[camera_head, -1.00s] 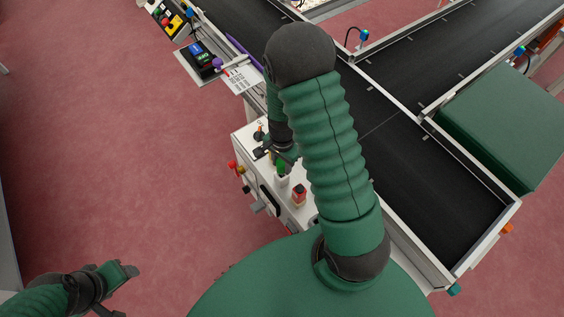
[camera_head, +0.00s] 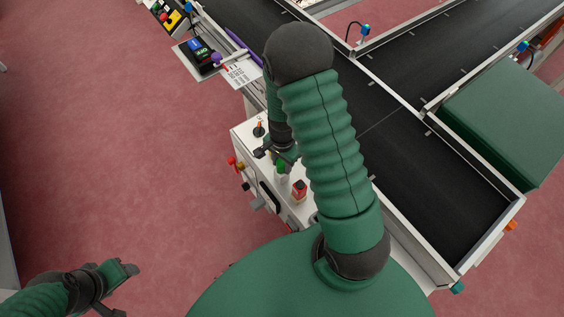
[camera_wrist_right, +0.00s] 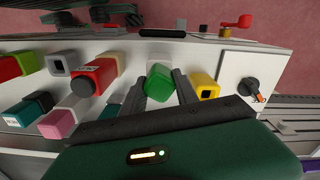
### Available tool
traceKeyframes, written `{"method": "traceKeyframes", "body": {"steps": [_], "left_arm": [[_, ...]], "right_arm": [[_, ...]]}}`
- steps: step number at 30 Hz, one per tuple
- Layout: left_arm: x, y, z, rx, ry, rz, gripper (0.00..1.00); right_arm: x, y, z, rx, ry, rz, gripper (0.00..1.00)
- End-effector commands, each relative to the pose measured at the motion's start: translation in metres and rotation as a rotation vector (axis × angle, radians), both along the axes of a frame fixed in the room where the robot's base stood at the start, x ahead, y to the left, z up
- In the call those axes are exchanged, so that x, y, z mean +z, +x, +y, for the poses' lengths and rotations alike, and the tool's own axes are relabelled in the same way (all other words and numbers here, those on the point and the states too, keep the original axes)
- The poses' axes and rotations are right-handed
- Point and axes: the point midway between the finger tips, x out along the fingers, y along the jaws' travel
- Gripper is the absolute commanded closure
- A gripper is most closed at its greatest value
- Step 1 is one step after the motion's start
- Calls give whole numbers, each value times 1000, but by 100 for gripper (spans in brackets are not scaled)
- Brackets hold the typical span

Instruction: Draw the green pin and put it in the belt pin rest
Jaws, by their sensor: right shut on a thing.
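The green pin (camera_wrist_right: 158,84) shows its square end in the right wrist view. My right gripper (camera_wrist_right: 162,88) is shut on it, with one dark finger on each side. In the head view the green pin (camera_head: 281,166) shows just below my right gripper (camera_head: 276,155), over the white console (camera_head: 299,211). I cannot tell whether it still sits in a holder. My left gripper (camera_head: 124,290) is open and empty over the floor at the lower left. I cannot make out which part is the belt pin rest.
In the right wrist view, a red block with a black knob (camera_wrist_right: 91,79), a yellow holder (camera_wrist_right: 205,86), a grey holder (camera_wrist_right: 59,65) and a pink block (camera_wrist_right: 58,124) stand nearby. A lever (camera_wrist_right: 252,88) is at the right. The black conveyor (camera_head: 430,190) runs beside the console.

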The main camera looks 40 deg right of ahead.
Motion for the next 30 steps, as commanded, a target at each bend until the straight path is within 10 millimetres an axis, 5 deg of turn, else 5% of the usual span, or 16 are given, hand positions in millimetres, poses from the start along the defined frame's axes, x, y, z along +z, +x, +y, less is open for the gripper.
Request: {"method": "traceKeyframes", "body": {"steps": [8,9,15,25,30], "left_arm": [[-7,0,0,0,0,0,42],[-7,0,0,0,0,0,42],[-6,0,0,0,0,0,42],[-5,0,0,0,0,0,42],[3,0,0,0,0,0,42]], "right_arm": [[-9,0,0,0,0,0,100],[-10,0,0,0,0,0,63],[-9,0,0,0,0,0,39],[-5,0,0,0,-1,-1,39],[27,2,0,2,-1,-5,39]]}}
